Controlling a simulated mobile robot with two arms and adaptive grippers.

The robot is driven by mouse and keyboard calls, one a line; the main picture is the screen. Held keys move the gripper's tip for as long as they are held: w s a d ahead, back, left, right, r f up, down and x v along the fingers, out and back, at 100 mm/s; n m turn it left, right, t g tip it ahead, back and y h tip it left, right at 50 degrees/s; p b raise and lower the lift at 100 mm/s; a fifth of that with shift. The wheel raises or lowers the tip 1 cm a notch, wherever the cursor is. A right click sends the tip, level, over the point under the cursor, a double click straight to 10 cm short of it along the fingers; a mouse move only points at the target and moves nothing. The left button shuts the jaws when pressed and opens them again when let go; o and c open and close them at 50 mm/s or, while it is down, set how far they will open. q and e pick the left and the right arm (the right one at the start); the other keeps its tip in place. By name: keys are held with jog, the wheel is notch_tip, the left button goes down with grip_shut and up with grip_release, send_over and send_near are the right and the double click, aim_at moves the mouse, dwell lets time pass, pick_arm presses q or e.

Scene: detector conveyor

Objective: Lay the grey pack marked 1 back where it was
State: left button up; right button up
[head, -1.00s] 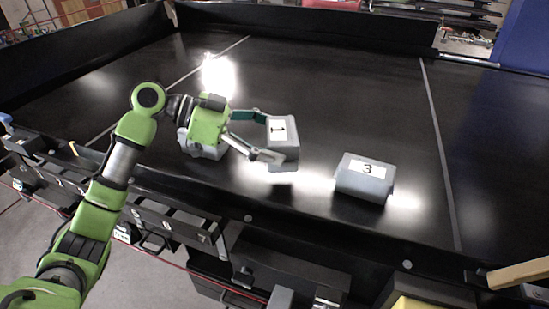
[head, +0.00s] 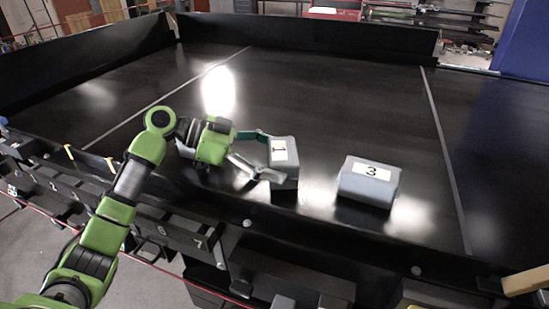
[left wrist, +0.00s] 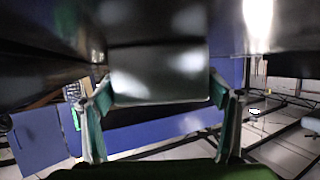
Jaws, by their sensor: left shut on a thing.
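The grey pack marked 1 (head: 284,158) is held between the fingers of my left gripper (head: 265,157), over the near part of the black conveyor (head: 330,100). Its label faces up. I cannot tell whether its underside touches the belt. In the left wrist view the pack (left wrist: 160,75) fills the space between the two teal-lined fingers of my left gripper (left wrist: 163,115), its label out of sight. My right gripper is not in view.
A grey pack marked 3 (head: 369,182) lies on the belt to the right, apart from the held pack. Dark numbered bins (head: 175,232) run along the conveyor's near edge. Black walls (head: 310,33) bound the back. The belt's middle is clear.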

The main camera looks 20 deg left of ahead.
pick_arm(q)
jog(key=o, duration=1.4)
jog(key=shift+o, duration=0.2)
jog(key=shift+r+p, duration=0.2)
jog(key=shift+p, duration=0.1)
jog(key=b+v, duration=0.4)
jog(key=v, duration=0.6)
jog(key=shift+s+a, duration=0.1)
jog(key=shift+a, duration=0.25)
jog(key=shift+s+a+r+b, duration=0.25)
jog(key=shift+a+r+b, duration=0.05)
jog(key=shift+a, duration=0.25)
